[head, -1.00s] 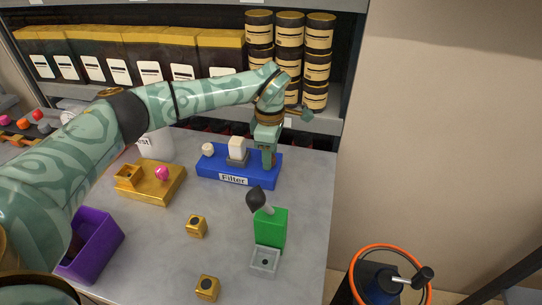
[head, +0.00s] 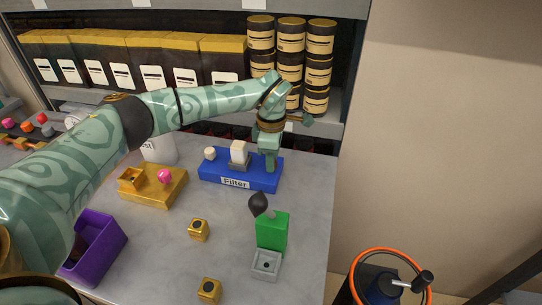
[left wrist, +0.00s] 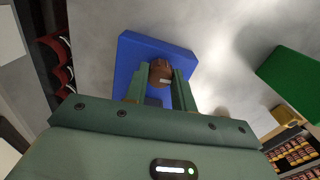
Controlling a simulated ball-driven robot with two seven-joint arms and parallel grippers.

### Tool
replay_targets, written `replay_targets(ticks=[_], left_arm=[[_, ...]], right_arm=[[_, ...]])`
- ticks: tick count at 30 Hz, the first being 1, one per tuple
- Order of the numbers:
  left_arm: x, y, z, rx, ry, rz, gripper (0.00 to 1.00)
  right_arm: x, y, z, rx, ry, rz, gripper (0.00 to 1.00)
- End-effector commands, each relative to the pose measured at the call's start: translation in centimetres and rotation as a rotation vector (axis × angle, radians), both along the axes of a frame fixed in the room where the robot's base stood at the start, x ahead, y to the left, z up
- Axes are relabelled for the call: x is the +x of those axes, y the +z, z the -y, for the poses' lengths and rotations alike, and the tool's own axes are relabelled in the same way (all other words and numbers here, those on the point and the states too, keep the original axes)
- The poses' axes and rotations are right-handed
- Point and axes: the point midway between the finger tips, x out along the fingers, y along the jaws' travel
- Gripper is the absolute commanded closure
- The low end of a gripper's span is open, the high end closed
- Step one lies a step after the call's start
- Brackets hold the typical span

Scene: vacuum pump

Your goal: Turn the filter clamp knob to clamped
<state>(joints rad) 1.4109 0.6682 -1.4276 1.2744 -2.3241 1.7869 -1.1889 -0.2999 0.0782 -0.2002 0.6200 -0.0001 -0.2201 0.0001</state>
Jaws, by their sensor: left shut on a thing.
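The blue filter block (head: 212,178), labelled "Filter", sits at the back of the grey table. A white block on a grey mount (head: 239,153) and a small cream knob (head: 210,153) stand on it. My left gripper (head: 271,163) reaches down onto the block's right end. In the left wrist view, the brown round clamp knob (left wrist: 160,72), with a small light mark, sits between the two green fingers of my left gripper (left wrist: 162,80), which is shut on it. The blue block (left wrist: 130,55) lies beneath. In the head view the gripper hides the knob. My right gripper is not in view.
In front of the filter stand a green block with a dark lever (head: 272,232) and a grey square socket (head: 266,265). A gold fixture (head: 165,190), two gold cubes and a purple bin (head: 98,240) are to the left. Shelves (head: 345,60) with cans stand behind.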

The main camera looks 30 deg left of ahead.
Motion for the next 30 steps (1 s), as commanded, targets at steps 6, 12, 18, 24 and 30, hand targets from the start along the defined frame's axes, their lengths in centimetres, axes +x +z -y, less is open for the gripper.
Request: replay_targets(ticks=[6,12,18,24,30], left_arm=[[0.0,0.6,0.0,0.001,0.156,0.003,0.97],[0.0,0.6,0.0,0.0,0.345,0.003,0.97],[0.0,0.6,0.0,0.0,0.536,0.002,0.97],[0.0,0.5,0.0,0.001,0.726,0.003,0.97],[0.1,0.5,0.0,0.0,0.916,0.004,0.97]], right_arm=[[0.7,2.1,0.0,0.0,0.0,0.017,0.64],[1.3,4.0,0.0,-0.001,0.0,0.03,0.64],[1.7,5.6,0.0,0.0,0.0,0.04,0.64],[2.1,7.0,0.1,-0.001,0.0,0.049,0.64],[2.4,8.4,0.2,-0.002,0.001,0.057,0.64]])
